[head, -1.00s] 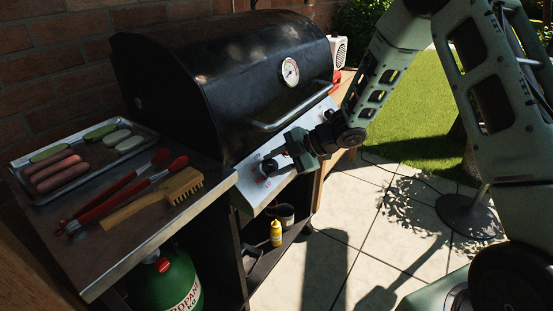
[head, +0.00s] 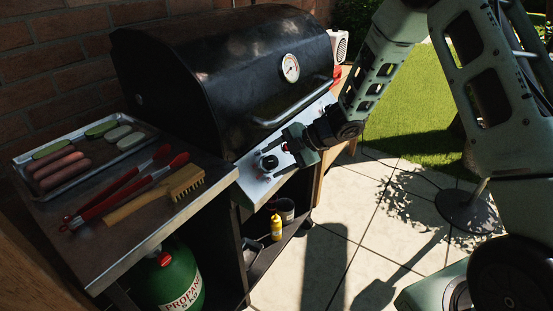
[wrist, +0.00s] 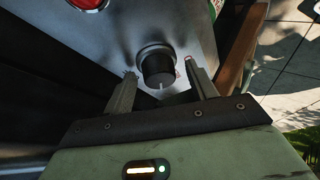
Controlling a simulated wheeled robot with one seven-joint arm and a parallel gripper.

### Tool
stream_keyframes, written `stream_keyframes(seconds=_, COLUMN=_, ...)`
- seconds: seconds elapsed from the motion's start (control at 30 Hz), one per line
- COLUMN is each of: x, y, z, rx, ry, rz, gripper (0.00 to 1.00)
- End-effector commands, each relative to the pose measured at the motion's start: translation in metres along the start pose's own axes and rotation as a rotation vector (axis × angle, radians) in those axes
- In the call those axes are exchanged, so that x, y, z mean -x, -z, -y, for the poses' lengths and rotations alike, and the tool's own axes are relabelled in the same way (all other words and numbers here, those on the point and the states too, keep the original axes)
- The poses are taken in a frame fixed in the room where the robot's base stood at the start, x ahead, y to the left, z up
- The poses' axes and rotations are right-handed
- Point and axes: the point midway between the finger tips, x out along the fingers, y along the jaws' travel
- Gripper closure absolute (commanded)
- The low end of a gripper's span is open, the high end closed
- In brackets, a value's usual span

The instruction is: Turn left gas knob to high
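The black gas knob (head: 269,163) sits on the left part of the grill's silver front panel (head: 256,189). In the wrist view the knob (wrist: 158,66) stands out from the panel on a round collar, with a pale mark on its edge toward my gripper. My gripper (head: 284,152) is just right of it in the head view. In the wrist view my gripper (wrist: 160,72) is open, one finger on each side of the knob, with visible gaps. Other knobs along the panel are hidden or too small to make out.
The black grill lid (head: 220,70) with its bar handle (head: 290,108) is close above the panel. A side shelf holds a tray (head: 58,190), red tongs (head: 130,187) and a brush (head: 185,182). A green propane tank (head: 168,280) stands below.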

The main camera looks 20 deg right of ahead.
Motion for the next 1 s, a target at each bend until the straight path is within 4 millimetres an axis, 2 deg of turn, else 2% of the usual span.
stream_keyframes(seconds=0.23, x=0.002, y=0.000, z=-0.001, rx=0.000, ry=-0.002, rz=0.000, gripper=0.43)
stream_keyframes(seconds=0.37, x=0.014, y=0.000, z=-0.002, rx=0.001, ry=-0.003, rz=0.002, gripper=0.43)
stream_keyframes(seconds=0.47, x=0.032, y=0.000, z=-0.002, rx=0.002, ry=-0.004, rz=0.003, gripper=0.43)
stream_keyframes(seconds=0.8, x=0.112, y=0.000, z=-0.002, rx=0.001, ry=-0.004, rz=0.003, gripper=0.43)
stream_keyframes(seconds=1.0, x=0.151, y=0.000, z=-0.001, rx=0.000, ry=-0.003, rz=0.002, gripper=0.43)
